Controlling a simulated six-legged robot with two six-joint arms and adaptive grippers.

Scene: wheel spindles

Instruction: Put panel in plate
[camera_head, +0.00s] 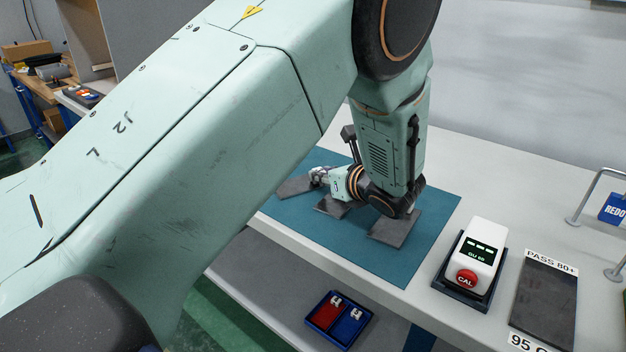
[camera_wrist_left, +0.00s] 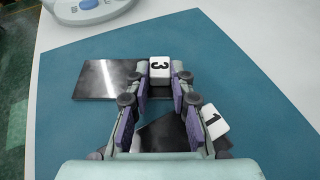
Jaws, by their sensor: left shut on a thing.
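My left gripper (camera_head: 318,177) is shut on the white tab marked 3 (camera_wrist_left: 160,70) of a dark flat panel (camera_wrist_left: 105,80). The same panel shows at the far left of the teal mat in the head view (camera_head: 295,187); I cannot tell whether it is lifted. A second dark panel (camera_head: 333,207) lies on the mat below the gripper; its tab marked 1 (camera_wrist_left: 215,122) shows in the wrist view. A third panel (camera_head: 396,229) lies nearer the mat's right side. A dark plate (camera_head: 546,292) labelled "PASS 80+" lies on the right of the table. My right gripper is not in view.
A white meter (camera_head: 478,252) with a red CAL button stands between the teal mat (camera_head: 365,268) and the plate. A wire rack with a blue REDO sign (camera_head: 613,208) is at the right edge. A red and blue tray (camera_head: 338,319) sits on a lower shelf.

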